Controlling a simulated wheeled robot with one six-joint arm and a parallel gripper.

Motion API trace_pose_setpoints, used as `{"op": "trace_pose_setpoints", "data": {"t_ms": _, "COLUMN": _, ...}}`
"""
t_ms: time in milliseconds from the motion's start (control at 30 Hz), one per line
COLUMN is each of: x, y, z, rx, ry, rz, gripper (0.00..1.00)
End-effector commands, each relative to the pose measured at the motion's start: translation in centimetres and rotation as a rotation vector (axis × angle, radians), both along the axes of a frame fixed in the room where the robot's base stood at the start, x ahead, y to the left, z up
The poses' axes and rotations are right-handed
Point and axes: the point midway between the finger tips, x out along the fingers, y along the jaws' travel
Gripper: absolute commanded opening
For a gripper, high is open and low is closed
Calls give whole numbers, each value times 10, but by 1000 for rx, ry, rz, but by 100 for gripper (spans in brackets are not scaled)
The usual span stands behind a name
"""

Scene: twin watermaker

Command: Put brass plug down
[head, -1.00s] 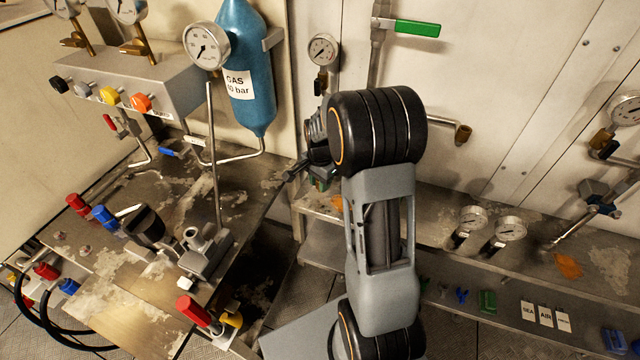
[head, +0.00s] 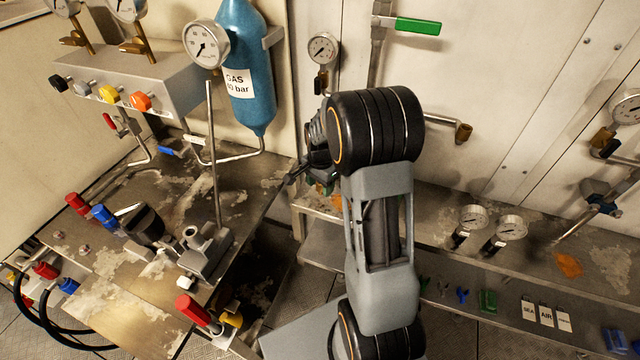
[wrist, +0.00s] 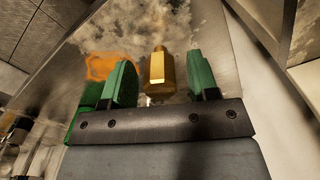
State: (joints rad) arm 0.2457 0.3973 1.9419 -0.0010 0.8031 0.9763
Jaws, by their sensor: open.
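The brass plug (wrist: 160,72) shows in the wrist view as a golden piece with a hexagonal body and a narrower end. It is between the two green fingertips of my gripper (wrist: 161,80), with a visible gap on each side. My gripper is open and not clamped on it. A worn, stained metal surface lies beyond the plug; I cannot tell exactly how the plug rests on it. In the head view my gripper (head: 306,172) is partly hidden behind my arm, near the bench's right edge. The plug cannot be made out there.
An orange stain (wrist: 101,66) and a green object (wrist: 89,95) are beside the left fingertip. In the head view the left bench (head: 185,195) carries valves and fittings. A blue gas bottle (head: 240,75) stands behind. Two gauges (head: 490,225) sit on the right-hand shelf.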

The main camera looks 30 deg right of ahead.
Motion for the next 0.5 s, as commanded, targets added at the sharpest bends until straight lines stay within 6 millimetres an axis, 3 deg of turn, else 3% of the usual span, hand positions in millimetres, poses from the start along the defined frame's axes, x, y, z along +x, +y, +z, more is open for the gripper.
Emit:
{"op": "trace_pose_setpoints", "data": {"t_ms": 167, "x": 1, "y": 0, "z": 13, "rx": -1, "ry": -4, "rz": 0, "gripper": 55}}
{"op": "trace_pose_setpoints", "data": {"t_ms": 500, "x": 1, "y": 0, "z": 77, "rx": -1, "ry": -4, "rz": 0, "gripper": 55}}
